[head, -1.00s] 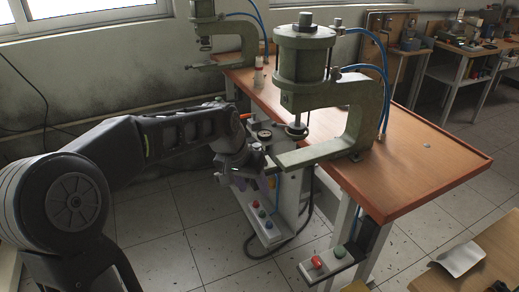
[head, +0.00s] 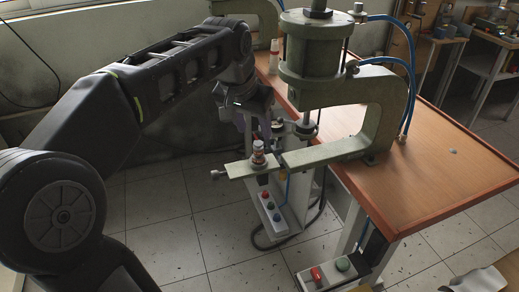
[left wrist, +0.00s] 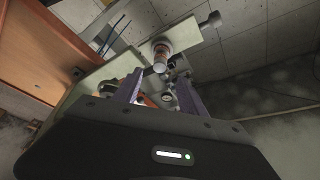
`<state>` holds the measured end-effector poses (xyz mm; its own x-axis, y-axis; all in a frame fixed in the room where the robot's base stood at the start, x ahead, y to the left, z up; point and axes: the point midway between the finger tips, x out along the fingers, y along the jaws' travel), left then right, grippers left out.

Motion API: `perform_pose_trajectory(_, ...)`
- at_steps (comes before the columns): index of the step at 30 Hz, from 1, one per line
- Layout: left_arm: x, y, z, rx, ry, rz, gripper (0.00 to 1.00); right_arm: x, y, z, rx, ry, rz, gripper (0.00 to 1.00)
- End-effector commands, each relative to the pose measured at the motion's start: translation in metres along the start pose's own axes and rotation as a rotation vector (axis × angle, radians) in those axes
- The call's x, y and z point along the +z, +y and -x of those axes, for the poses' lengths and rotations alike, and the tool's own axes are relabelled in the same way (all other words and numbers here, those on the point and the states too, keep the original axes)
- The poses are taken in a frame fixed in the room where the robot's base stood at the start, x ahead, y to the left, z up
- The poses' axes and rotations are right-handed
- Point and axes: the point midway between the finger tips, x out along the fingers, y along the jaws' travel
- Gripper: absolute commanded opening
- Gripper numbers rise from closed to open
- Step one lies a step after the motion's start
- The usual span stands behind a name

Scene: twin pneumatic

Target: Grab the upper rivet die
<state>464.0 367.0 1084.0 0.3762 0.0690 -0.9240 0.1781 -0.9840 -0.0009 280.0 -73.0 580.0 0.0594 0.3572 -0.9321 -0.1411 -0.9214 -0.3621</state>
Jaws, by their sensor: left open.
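The green press (head: 306,65) stands at the table edge. Its ram ends in a round metal plate (head: 306,129), where the upper rivet die would sit; I cannot make the die out clearly. A small upright cylindrical lower die (head: 258,152) stands on the press's lower arm (head: 325,154); it also shows in the left wrist view (left wrist: 161,50). My left gripper (head: 268,128) is open, left of the ram and above the lower arm, partly hidden by its own body. In the left wrist view its purple fingers (left wrist: 163,92) are apart, with dark, blurred parts visible between them. My right gripper is not in view.
The orange tabletop (head: 440,165) is mostly clear right of the press. Button boxes (head: 270,212) (head: 332,272) are below. A second press (head: 255,15) stands behind my left arm.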

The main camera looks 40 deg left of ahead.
Motion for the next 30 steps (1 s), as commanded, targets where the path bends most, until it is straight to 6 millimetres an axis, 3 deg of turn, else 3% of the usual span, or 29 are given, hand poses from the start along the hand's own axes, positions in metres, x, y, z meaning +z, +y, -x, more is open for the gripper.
perform_pose_trajectory(5, 0.001, 0.000, -0.018, 0.000, -0.002, 0.000, 0.49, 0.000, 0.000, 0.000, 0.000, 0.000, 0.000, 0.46)
perform_pose_trajectory(17, 0.001, 0.001, -0.025, 0.000, -0.003, 0.000, 0.49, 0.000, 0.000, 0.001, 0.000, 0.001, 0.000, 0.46)
perform_pose_trajectory(25, 0.004, 0.002, -0.063, 0.001, -0.003, 0.000, 0.49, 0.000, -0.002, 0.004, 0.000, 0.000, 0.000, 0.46)
perform_pose_trajectory(30, 0.004, 0.002, -0.072, 0.000, 0.000, 0.000, 0.49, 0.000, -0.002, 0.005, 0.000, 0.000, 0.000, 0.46)
